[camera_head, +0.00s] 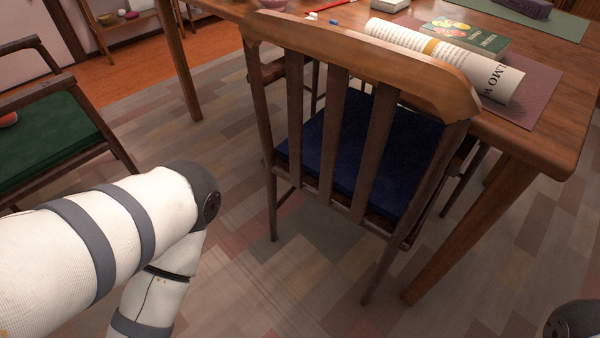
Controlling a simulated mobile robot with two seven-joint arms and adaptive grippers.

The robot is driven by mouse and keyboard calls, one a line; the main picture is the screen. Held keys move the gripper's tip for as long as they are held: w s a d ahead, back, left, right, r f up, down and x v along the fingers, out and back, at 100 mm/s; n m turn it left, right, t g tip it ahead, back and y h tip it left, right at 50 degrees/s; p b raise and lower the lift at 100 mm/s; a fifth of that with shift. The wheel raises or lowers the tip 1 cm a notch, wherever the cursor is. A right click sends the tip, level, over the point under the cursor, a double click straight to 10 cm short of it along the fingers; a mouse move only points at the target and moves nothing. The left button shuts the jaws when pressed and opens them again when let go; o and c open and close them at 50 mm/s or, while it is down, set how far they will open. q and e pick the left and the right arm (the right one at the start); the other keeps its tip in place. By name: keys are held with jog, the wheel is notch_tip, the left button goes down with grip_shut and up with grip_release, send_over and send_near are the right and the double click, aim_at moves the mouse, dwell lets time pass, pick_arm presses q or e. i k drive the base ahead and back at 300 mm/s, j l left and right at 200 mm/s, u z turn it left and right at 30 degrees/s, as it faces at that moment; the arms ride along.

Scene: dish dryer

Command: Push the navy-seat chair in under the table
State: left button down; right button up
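The navy-seat chair (362,42) stands in the middle of the view with its slatted wooden back toward me. Its navy seat (405,150) shows between and beside the slats. The wooden table (545,135) is beyond it and to the right. The front of the chair reaches toward the table, and its backrest stands out on my side of the edge. My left arm comes in from the left and bends down near the chair, apart from it; its gripper is outside the picture. Only a dark piece of my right arm shows at the bottom right corner; its gripper is not visible.
A rolled newspaper (440,58) lies on a dark mat on the table, with a green book (465,38) behind it. A green-seat chair (45,150) stands at the left. Table legs (470,232) stand right of the navy-seat chair. The patterned floor (290,290) before it is clear.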

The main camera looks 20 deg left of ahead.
aim_at(384, 166)
jog(key=j+z, duration=0.4)
jog(key=j, duration=0.3)
jog(key=j+z, duration=0.45)
jog(key=j, duration=0.3)
jog(key=i+j+z, duration=0.3)
jog(key=j+z, duration=0.15)
jog(key=j, duration=0.15)
